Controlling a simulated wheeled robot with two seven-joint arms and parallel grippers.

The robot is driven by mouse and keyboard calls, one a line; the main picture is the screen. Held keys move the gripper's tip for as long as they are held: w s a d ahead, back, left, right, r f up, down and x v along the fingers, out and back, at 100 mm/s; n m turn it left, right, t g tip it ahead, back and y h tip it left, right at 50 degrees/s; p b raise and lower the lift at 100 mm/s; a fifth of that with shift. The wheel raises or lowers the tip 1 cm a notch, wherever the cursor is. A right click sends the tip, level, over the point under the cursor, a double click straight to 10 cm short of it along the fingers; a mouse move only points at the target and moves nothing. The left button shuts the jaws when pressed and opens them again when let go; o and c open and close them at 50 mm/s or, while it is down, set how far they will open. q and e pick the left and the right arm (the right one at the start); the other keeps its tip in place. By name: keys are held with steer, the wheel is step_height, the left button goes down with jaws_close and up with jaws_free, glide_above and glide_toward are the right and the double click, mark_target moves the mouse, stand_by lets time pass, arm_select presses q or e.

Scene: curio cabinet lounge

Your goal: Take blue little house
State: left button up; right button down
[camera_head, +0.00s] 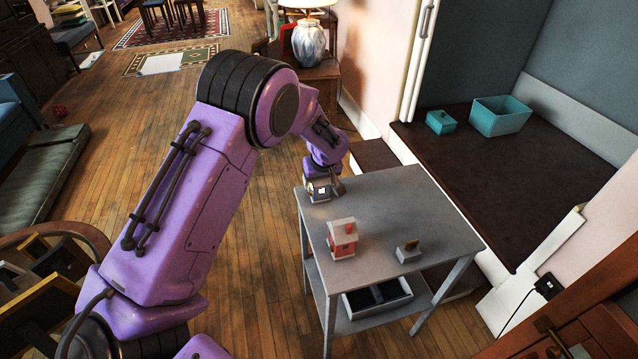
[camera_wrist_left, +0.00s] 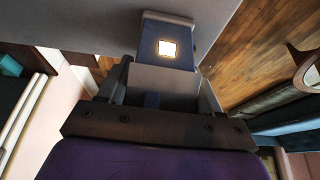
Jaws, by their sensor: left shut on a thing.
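The blue little house (camera_head: 318,190) is at the far left corner of the grey side table (camera_head: 432,205). In the left wrist view the house (camera_wrist_left: 166,32) shows a blue wall with a bright lit window. My left gripper (camera_head: 325,182) reaches down from above and is shut on the house. In the left wrist view the gripper's fingers (camera_wrist_left: 163,88) lie on both sides of it. I cannot tell whether its base touches the tabletop. My right gripper is not in view.
A red little house (camera_head: 342,239) stands near the table's left edge. A small grey object (camera_head: 408,251) lies to its right. A grey compartment tray (camera_head: 378,298) is on the lower shelf. A teal bin (camera_head: 500,116) and teal box (camera_head: 441,122) stand on the dark ledge.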

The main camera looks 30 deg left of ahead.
arm_select(q)
steer(key=shift+r, duration=0.3)
step_height(320, 180, up, 3)
steer(key=shift+w+f, duration=0.1)
steer(key=shift+f, duration=0.05)
steer(key=s+r, duration=0.1)
steer(key=s+d+r, duration=0.1)
steer(key=r, duration=0.1)
steer(key=s+d+r, duration=0.1)
steer(key=shift+s+r, duration=0.1)
steer(key=shift+r, duration=0.1)
steer(key=s+d+r, duration=0.5)
steer(key=s+d, duration=0.1)
steer(key=s, duration=0.2)
steer(key=shift+s+b, duration=0.3)
steer(key=shift+b, duration=0.05)
steer(key=shift+r, duration=0.1)
